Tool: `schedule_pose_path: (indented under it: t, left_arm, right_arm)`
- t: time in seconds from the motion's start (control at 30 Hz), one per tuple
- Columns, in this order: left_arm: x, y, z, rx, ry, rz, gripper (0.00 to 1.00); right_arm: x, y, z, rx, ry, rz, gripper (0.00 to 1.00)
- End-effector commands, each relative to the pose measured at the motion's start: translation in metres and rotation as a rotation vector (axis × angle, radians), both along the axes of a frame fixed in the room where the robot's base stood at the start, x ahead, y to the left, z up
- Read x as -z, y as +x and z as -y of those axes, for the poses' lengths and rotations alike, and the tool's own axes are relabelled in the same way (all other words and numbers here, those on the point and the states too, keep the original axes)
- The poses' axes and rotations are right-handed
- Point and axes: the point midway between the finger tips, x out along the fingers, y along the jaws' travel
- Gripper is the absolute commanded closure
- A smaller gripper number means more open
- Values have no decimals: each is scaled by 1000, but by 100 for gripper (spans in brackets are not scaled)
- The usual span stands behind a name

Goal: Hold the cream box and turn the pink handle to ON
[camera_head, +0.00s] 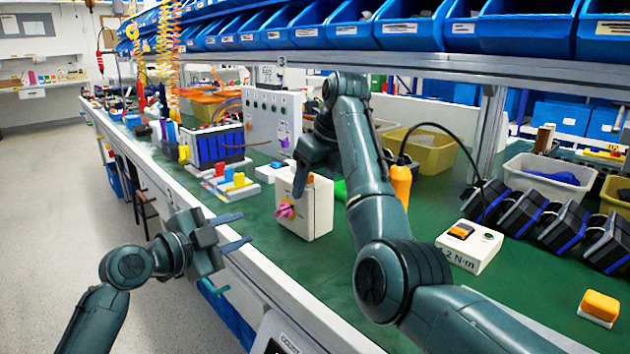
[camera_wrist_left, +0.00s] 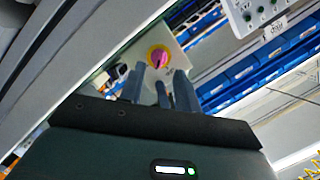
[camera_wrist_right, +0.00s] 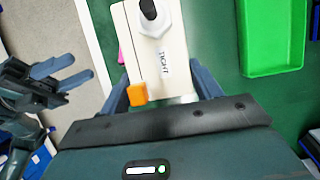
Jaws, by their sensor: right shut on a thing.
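The cream box (camera_head: 318,212) stands on the green bench top near its front edge. The pink handle (camera_head: 285,211) sits on a yellow round plate on the box's front face, and it shows in the left wrist view (camera_wrist_left: 158,58). I cannot read the ON mark. My right gripper (camera_head: 302,178) reaches down from above, shut on the cream box; in the right wrist view its fingers lie either side of the box (camera_wrist_right: 160,50). An orange block (camera_wrist_right: 137,94) shows on the box top. My left gripper (camera_head: 235,231) is open and empty, in front of the handle and apart from it.
A grey control panel (camera_head: 272,122) stands behind the box. A green tray (camera_wrist_right: 275,40) lies beside it. An orange-handled tool (camera_head: 401,184) and a white box with an orange switch (camera_head: 469,245) are to the right. Green bench is clear in front of that white box.

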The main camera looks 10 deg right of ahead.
Motion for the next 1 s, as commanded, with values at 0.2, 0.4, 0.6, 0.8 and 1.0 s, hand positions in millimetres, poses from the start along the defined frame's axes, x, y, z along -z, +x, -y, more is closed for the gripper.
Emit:
schedule_pose_path:
  t: [0.2, 0.4, 0.6, 0.8, 1.0]
  left_arm:
    - [-3, -1, 1, -40, 12, -9, 67]
    - [-3, 11, 23, -38, 10, -10, 67]
    - [-3, 26, 48, -39, 12, -9, 67]
    - [-3, 36, 66, -39, 12, -9, 67]
    - [-3, 40, 73, -39, 12, -7, 67]
  right_arm:
    - [-1, 0, 0, 0, 0, 1, 71]
    - [-1, 0, 0, 0, 0, 1, 71]
    - [-1, 0, 0, 0, 0, 1, 71]
    - [-1, 0, 0, 0, 0, 1, 71]
    - [-1, 0, 0, 0, 0, 1, 71]
